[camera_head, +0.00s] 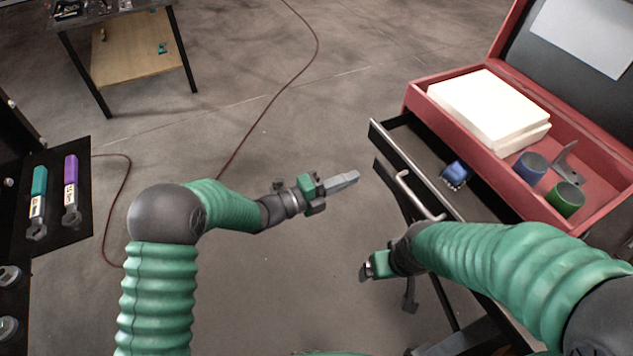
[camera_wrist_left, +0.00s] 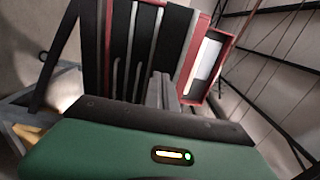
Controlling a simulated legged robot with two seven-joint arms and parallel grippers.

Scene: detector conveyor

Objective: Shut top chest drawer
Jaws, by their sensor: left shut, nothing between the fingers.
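The red chest (camera_head: 415,98) stands at the right with its lid raised. A blue object (camera_head: 456,175) lies inside the drawer. My left gripper (camera_head: 345,181) is shut and empty, pointing right, a short way left of the drawer front. Its fingers (camera_wrist_left: 160,90) also show in the left wrist view, pointing at the dark drawer fronts of the chest (camera_wrist_left: 193,60). My right gripper (camera_head: 370,268) is below the drawer front; its jaw opening is unclear.
The chest's upper tray holds white blocks (camera_head: 490,103), a blue can (camera_head: 530,168), a green can (camera_head: 565,198) and a grey bracket (camera_head: 565,160). A table (camera_head: 110,15) stands at upper left. A dark tool panel (camera_head: 55,200) is at left. A red cable crosses the open floor.

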